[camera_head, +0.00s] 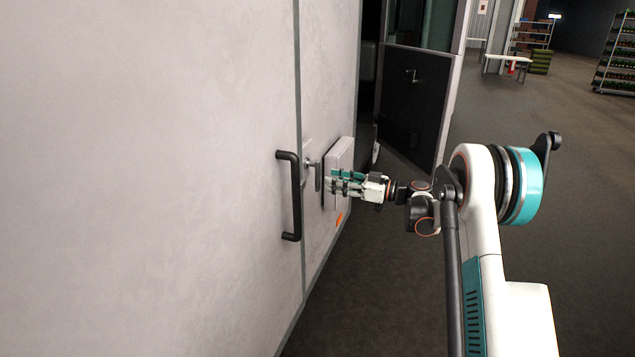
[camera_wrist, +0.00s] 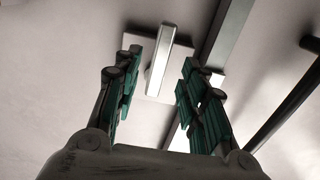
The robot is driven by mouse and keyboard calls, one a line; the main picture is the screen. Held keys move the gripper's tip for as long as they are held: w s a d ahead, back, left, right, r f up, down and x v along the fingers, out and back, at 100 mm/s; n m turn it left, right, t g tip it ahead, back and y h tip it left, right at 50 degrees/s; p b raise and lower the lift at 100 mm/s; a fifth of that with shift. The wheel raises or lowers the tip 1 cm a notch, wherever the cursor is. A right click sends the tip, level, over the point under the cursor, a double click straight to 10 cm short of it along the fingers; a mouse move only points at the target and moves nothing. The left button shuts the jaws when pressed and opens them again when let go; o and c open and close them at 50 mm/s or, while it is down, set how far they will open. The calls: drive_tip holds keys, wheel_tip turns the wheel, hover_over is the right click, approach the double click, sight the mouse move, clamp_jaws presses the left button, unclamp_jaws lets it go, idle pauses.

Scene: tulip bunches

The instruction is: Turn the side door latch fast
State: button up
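The latch handle (camera_head: 318,176) is a short grey metal lever standing upright at the seam on the pale side door (camera_head: 230,130). In the wrist view the latch handle (camera_wrist: 160,60) is a bright metal bar on a pale plate, lying between and beyond the fingertips. My gripper (camera_head: 336,180) is beside the lever, its teal-padded fingers pointing at the door. In the wrist view my gripper (camera_wrist: 155,82) is open, with a gap on both sides of the bar. I cannot tell any contact with the lever.
A black pull handle (camera_head: 291,195) is fixed on the door left of the latch; it also shows in the wrist view (camera_wrist: 285,105). A pale box (camera_head: 339,160) sticks out of the wall behind my fingers. A dark open door (camera_head: 412,105) stands beyond.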

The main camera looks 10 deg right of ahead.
sight(318, 191)
drive_tip(key=b+x, duration=0.1)
drive_tip(key=x, duration=0.5)
drive_tip(key=shift+w+a, duration=0.1)
drive_tip(key=shift+a, duration=0.1)
clamp_jaws()
